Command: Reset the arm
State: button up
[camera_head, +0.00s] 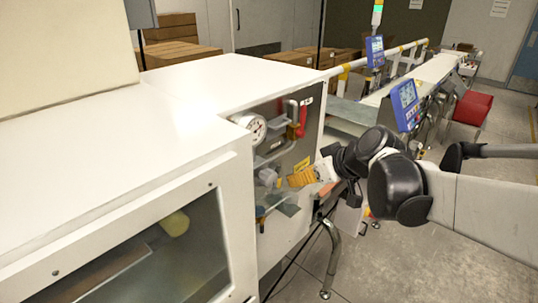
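My arm (397,185) reaches in from the right, with white links and black joints. Its wrist points left at an open recess in the side of the white machine (215,85). My gripper (312,174) is at the recess, small and partly merged with the parts behind it. A yellow-orange piece (301,178) shows at its tip; I cannot tell whether it is touched or held. The finger opening cannot be made out.
The recess holds a round gauge (253,127), a red pipe or handle (303,117) and grey fittings (268,178). Blue-framed screens (405,103) stand by the conveyor (425,75). Red bins (472,107) are at the right. Floor at lower right (430,265) is clear.

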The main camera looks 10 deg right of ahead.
jog(key=s+f+m+h+b, duration=0.1)
jog(key=s+f+m+h, duration=0.1)
jog(key=s, duration=0.7)
jog(key=s+a+f+m+g+h+b, duration=0.1)
jog(key=s+f, duration=0.3)
jog(key=s, duration=0.6)
jog(key=shift+s+f+m+g+h, duration=0.3)
jog(key=shift+m+h, duration=0.3)
jog(key=shift+m, duration=0.3)
